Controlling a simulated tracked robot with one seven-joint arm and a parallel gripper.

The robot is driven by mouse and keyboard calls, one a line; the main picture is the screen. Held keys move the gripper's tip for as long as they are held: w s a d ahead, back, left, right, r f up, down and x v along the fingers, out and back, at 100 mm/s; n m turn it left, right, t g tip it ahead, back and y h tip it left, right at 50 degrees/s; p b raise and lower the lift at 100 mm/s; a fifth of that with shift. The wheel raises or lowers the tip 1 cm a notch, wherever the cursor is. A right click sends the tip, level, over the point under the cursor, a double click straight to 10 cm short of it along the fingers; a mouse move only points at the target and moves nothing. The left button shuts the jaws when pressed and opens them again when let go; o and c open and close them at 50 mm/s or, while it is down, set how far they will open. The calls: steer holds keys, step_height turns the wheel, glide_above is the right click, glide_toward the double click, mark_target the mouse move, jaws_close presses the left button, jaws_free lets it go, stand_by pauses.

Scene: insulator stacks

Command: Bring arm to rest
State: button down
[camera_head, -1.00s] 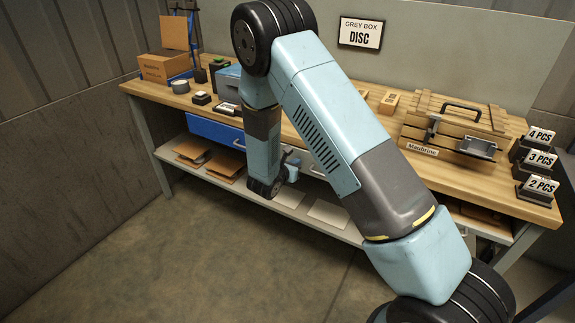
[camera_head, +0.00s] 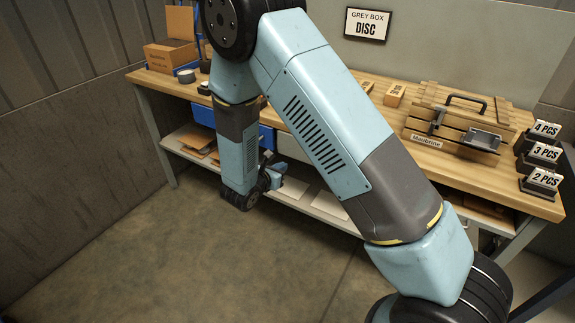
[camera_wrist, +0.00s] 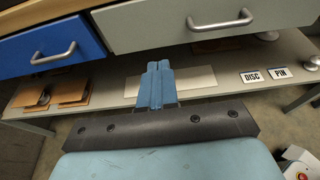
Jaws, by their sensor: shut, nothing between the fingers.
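My arm spans the head view from lower right to upper left, then folds down. My gripper (camera_head: 275,176) shows partly at its lower end, in front of the workbench and below tabletop height. In the wrist view my gripper (camera_wrist: 157,68) points forward with its two blue fingers side by side, shut and empty. The fingers face the lower shelf (camera_wrist: 225,75), with the blue drawer (camera_wrist: 45,42) and the grey drawer (camera_wrist: 190,22) above. No contact between the fingers and the bench shows.
The workbench (camera_head: 400,140) carries a wooden crate (camera_head: 455,125), several count signs (camera_head: 542,155) and a cardboard box (camera_head: 168,55). A "GREY BOX DISC" sign (camera_head: 367,24) is behind it. DISC (camera_wrist: 251,77) and PIN (camera_wrist: 279,74) labels lie on the shelf. Floor at left (camera_head: 140,240) is clear.

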steer(key=shift+s+a+r, duration=0.15)
steer(key=shift+s, duration=0.2)
steer(key=s+d+r+m+g+h, duration=0.1)
steer(key=s+d+r+m+g, duration=0.35)
steer(key=d+r+m, duration=0.5)
steer(key=s+d+r+m+g+h, duration=0.1)
steer(key=s+d+r+m+g, duration=0.5)
steer(key=d+r, duration=0.6)
steer(key=s+d+r+m+t+y, duration=0.2)
steer(key=s+r+m+y, duration=0.2)
steer(key=s+r+m, duration=0.2)
steer(key=s+d+r+m+t+y, duration=0.1)
steer(key=s+r+m+y, duration=0.4)
steer(key=s, duration=0.6)
steer(key=shift+d+r+m+t, duration=0.4)
steer(key=shift+r+m, duration=0.8)
steer(key=shift+m, duration=0.45)
